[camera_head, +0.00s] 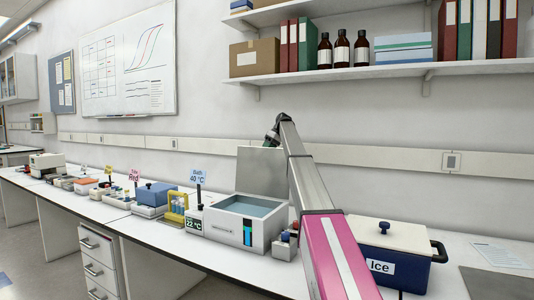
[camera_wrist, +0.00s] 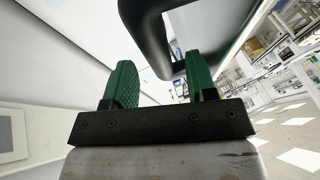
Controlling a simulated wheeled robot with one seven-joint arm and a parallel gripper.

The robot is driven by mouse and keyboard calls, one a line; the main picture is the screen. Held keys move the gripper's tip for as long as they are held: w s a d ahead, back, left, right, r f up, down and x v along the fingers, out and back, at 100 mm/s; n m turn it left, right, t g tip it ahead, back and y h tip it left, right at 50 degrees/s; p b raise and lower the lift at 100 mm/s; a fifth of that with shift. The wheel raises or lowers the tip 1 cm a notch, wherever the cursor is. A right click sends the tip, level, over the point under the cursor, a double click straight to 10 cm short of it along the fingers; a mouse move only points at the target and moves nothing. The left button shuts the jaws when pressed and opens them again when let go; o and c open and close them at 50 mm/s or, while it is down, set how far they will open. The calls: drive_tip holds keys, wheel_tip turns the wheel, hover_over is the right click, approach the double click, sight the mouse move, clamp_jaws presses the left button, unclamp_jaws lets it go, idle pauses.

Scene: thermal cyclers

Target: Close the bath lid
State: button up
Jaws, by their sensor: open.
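The water bath (camera_head: 236,220) stands on the bench, with pale blue water showing in its open top. Its grey lid (camera_head: 262,170) stands upright at the back edge of the bath. My gripper (camera_head: 271,136) is by the top edge of the lid, small and partly hidden by my arm. In the wrist view my gripper (camera_wrist: 160,65) has its two green fingers spread apart. A thick black curved handle (camera_wrist: 140,25) lies ahead of the fingers and reaches down toward the gap between them. I cannot tell whether they touch it.
A blue ice box (camera_head: 390,255) with a white lid stands at the right. A small tube block (camera_head: 285,246) sits beside the bath. A yellow rack (camera_head: 175,208) and other bench equipment stand to the left. A shelf (camera_head: 350,72) hangs above.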

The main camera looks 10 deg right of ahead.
drive_tip(key=shift+a+f, duration=0.35)
drive_tip(key=shift+f, duration=0.3)
drive_tip(key=shift+c, duration=0.4)
